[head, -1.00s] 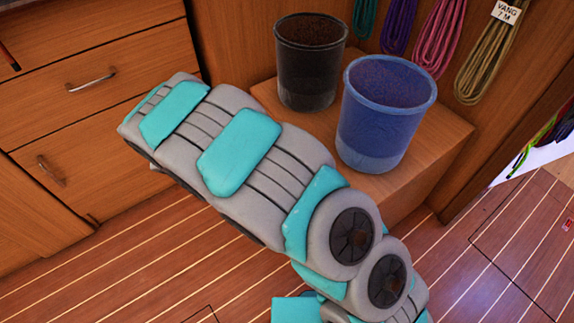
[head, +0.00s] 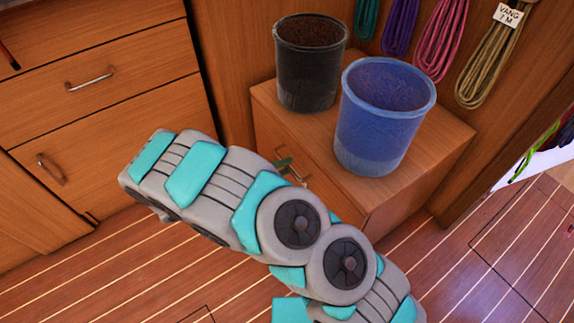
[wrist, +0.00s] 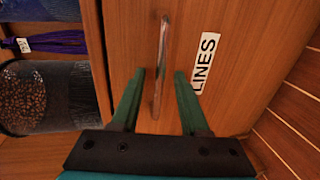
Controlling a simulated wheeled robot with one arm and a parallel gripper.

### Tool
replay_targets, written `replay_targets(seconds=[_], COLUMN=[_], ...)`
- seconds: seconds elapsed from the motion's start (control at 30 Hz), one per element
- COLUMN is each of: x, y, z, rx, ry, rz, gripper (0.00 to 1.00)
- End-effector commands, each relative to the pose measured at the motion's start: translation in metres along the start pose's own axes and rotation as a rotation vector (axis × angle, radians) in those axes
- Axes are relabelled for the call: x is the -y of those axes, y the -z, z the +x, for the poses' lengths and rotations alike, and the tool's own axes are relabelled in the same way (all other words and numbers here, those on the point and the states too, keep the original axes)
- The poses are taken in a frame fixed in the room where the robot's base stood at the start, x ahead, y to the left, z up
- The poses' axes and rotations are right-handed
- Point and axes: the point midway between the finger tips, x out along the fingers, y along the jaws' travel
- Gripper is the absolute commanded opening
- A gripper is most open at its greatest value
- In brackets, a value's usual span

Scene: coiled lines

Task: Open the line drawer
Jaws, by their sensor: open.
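The line drawer (wrist: 250,55) has a wooden front with a white "LINES" label (wrist: 205,62) and fills most of the wrist view. Its metal bar handle (wrist: 163,45) runs lengthwise up the picture. My gripper (wrist: 160,74) is open, with one green finger on each side of the handle; there is a gap on both sides, and I see no contact. In the head view, a green finger (head: 284,165) shows at the front of the low wooden cabinet (head: 430,150), and my arm hides much of that front.
A black bucket (head: 308,75) and a blue bucket (head: 380,130) stand on the cabinet top. Coiled lines (head: 440,40) hang on the wall behind. Other drawers with handles (head: 90,79) are at the left. The striped floor (head: 510,260) at the right is clear.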

Motion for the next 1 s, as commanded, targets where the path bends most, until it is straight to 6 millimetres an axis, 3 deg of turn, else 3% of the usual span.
replay_targets(seconds=[0.2,0.47,0.87,1.0], x=[0.0,0.0,0.0,0.0], y=[-0.001,-0.001,-0.001,-0.001], z=[0.017,0.018,0.018,0.018], rx=[0.002,0.001,0.001,0.001], ry=[-0.001,-0.001,-0.001,0.0], rz=[-0.001,-0.001,-0.001,-0.001], gripper=[0.45,0.45,0.01,0.0])
